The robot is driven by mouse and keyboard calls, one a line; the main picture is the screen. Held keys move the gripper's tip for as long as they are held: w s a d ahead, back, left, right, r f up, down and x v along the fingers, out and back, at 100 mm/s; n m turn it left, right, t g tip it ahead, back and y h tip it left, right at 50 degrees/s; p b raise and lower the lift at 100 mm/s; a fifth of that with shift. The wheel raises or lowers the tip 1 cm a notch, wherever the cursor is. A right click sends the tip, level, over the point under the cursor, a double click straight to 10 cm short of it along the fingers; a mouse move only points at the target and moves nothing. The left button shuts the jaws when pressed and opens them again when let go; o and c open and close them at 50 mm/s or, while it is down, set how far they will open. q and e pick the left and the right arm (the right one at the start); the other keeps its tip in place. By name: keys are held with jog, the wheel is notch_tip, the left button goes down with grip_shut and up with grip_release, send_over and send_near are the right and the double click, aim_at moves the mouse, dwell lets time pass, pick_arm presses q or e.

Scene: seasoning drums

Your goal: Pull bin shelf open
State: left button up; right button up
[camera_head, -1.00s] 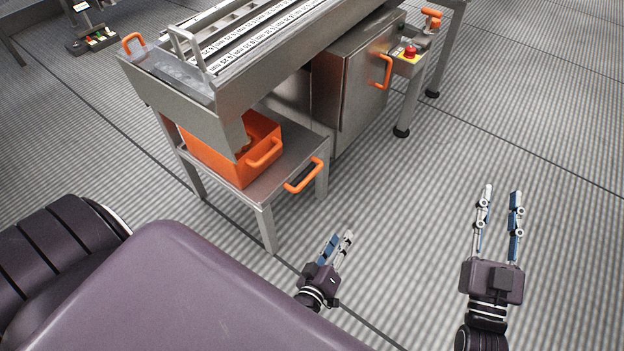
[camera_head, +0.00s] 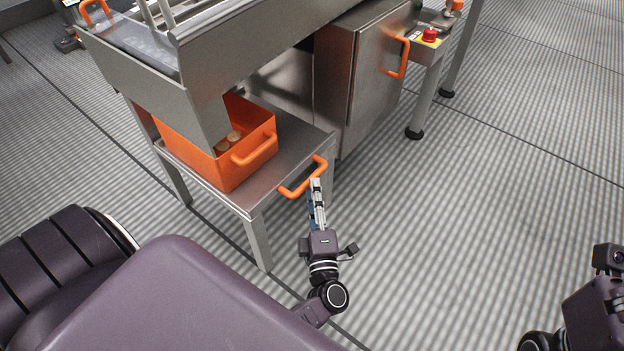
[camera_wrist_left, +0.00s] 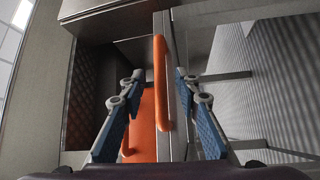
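The bin shelf (camera_head: 290,150) is a grey metal shelf on legs, with an orange handle (camera_head: 303,178) on its front edge. An orange bin (camera_head: 205,160) stands on it. My left gripper (camera_head: 316,184) is at the shelf handle, its fingers seen edge-on in the head view. In the left wrist view, the open fingers (camera_wrist_left: 155,78) lie on either side of the orange handle (camera_wrist_left: 161,75), with gaps visible. My right gripper's body (camera_head: 597,305) is cut off at the lower right; its fingers do not show.
The machine's chute (camera_head: 195,100) hangs over the bin. A steel cabinet (camera_head: 365,80) with its own orange handle (camera_head: 401,60) stands behind the shelf to the right. A red button (camera_head: 429,34) is beyond it. The floor to the right is clear.

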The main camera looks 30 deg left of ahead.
aim_at(312, 176)
pick_arm(q)
jog(key=shift+b+x, duration=0.45)
jog(key=shift+x, duration=1.9)
jog(key=shift+c, duration=0.2)
grip_shut()
